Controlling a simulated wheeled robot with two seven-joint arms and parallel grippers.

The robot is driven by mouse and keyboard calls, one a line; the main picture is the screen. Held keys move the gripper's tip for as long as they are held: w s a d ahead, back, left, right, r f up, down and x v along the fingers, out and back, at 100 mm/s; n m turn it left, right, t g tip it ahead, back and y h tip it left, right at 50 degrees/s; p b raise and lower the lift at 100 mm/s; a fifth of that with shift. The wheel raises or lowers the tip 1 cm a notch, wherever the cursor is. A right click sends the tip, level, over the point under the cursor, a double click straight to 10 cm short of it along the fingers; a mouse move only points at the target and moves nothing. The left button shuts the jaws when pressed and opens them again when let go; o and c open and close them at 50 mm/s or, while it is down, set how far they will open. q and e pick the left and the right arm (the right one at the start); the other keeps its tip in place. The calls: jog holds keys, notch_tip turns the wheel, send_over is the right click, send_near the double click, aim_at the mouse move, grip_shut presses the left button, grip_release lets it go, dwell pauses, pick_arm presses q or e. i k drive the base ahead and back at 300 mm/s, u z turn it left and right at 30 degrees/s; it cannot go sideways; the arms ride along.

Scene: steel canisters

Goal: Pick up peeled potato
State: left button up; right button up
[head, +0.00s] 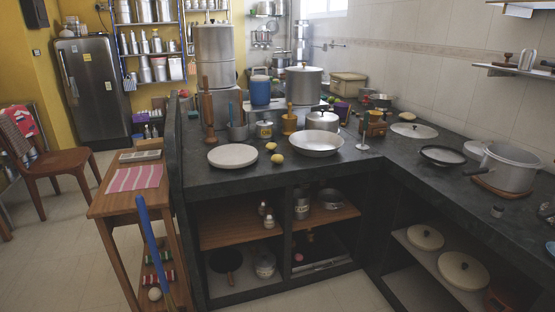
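Two small yellowish, rounded pieces that look like potatoes lie on the dark counter (230,178). One potato-like piece (277,158) is nearer, just left of a wide white bowl (316,141). The other potato-like piece (271,146) is a little farther back. They are too small to tell which is peeled. Neither of my grippers shows in the head view.
A round white board (232,156) lies left of the pieces. A small lidded canister (264,129) and a brass mortar (289,122) stand behind them. The counter in front is clear. A wooden side table (115,202) and a blue pole (150,240) stand at the left.

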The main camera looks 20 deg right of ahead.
aim_at(276, 158)
jog(key=z, duration=0.3)
jog(key=i, duration=0.45)
jog(key=z, duration=0.65)
jog(key=i, duration=0.95)
jog(key=u, duration=0.45)
jog(key=i, duration=0.65)
jog(key=u, duration=0.45)
